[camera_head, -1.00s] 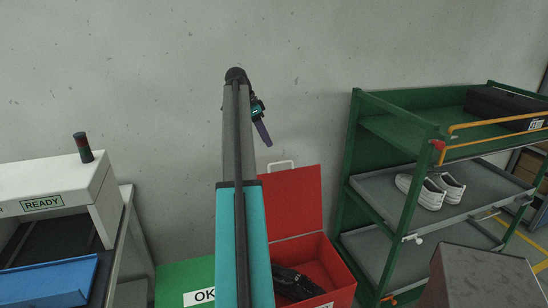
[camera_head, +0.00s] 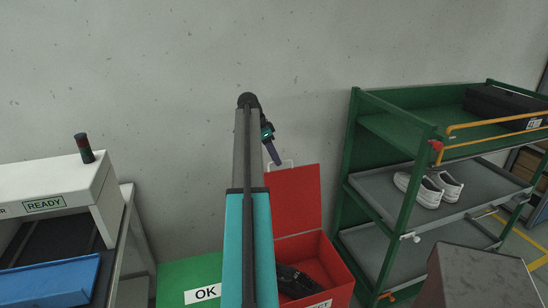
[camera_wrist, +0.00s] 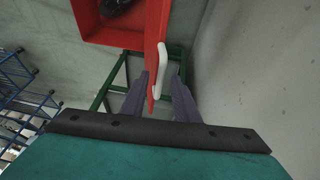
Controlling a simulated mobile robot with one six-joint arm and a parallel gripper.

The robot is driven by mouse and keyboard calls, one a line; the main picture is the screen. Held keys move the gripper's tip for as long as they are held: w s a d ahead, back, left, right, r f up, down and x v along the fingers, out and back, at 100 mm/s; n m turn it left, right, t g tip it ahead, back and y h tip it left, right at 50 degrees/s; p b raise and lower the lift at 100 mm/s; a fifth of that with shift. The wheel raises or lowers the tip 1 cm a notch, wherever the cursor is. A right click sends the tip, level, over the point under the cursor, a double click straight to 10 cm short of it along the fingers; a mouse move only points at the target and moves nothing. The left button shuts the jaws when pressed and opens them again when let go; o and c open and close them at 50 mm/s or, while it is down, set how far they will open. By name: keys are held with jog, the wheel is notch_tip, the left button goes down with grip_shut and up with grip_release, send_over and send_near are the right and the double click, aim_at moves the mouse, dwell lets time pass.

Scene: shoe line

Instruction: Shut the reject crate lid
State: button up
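The red reject crate (camera_head: 343,270) stands at the lower middle of the head view, with its red lid (camera_head: 297,200) raised open at the back. The lid's white handle (camera_head: 288,163) is on its top edge. In the wrist view the lid (camera_wrist: 153,25) shows edge-on beside the crate (camera_wrist: 88,28), with the white handle (camera_wrist: 161,65) near my fingers. My gripper (camera_wrist: 158,78) is open, one finger on each side of the lid edge and handle in this view. I cannot tell whether they touch. In the head view my gripper (camera_head: 275,155) is at the handle.
A dark shoe (camera_head: 293,280) lies in the reject crate. A green OK crate (camera_head: 185,272) stands to its left. A green rack (camera_head: 408,190) with white shoes (camera_head: 428,188) stands close on the right. The grey wall (camera_head: 180,80) is behind the lid.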

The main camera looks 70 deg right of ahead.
grip_shut()
jog(key=shift+a, duration=0.15)
jog(key=shift+a, duration=0.15)
